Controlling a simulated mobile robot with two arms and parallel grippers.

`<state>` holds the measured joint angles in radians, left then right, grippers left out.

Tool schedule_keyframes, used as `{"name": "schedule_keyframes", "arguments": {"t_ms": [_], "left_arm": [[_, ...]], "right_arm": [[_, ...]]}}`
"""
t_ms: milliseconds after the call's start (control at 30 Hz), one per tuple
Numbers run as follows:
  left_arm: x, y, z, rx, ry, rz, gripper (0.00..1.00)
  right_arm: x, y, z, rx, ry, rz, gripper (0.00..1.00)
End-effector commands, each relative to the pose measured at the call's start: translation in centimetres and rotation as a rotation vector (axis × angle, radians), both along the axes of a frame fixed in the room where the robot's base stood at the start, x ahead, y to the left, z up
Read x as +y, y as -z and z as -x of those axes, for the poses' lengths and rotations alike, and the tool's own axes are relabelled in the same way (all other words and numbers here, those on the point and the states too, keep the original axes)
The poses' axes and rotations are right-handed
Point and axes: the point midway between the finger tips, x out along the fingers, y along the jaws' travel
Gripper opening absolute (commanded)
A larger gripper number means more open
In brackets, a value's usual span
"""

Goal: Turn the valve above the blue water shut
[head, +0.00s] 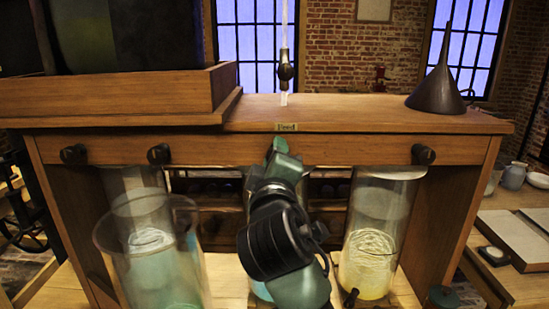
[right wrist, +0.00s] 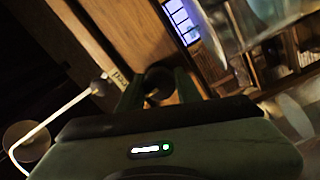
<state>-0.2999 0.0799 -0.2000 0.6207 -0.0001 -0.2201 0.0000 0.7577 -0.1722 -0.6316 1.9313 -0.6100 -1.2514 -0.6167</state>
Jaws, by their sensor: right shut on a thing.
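My right gripper (head: 279,150) reaches up to the front board of the wooden stand, just below the "Feed" label (head: 286,127). In the right wrist view its two green fingers (right wrist: 158,88) are shut around a dark round knob (right wrist: 159,80) on that board. In the head view my gripper hides this knob. Behind and below my right arm stands the middle jar, mostly hidden, with blue liquid (head: 261,291) low in it. My left gripper is in neither view.
More dark knobs sit along the board, two at left (head: 158,154) and one at right (head: 423,154). A glass jar with bluish liquid (head: 155,255) stands left, a yellow-liquid jar (head: 368,258) right. On top are a dark tap (head: 286,72) and a funnel (head: 438,88).

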Motion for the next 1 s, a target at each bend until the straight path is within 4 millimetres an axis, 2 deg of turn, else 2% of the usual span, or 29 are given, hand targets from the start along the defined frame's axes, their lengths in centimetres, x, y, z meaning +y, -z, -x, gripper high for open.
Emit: {"name": "schedule_keyframes", "arguments": {"t_ms": [667,700,767,1000], "left_arm": [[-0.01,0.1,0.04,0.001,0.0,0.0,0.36],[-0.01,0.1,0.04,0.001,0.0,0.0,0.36],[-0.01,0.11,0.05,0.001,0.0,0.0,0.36],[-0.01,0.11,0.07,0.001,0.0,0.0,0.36]], "right_arm": [[-0.01,0.02,0.0,0.0,0.0,-0.066,0.0],[-0.01,0.02,0.0,0.0,0.0,-0.066,0.37],[-0.01,0.02,0.0,0.0,0.0,-0.066,0.53],[-0.03,-0.03,0.0,0.0,0.001,-0.065,0.55]]}}
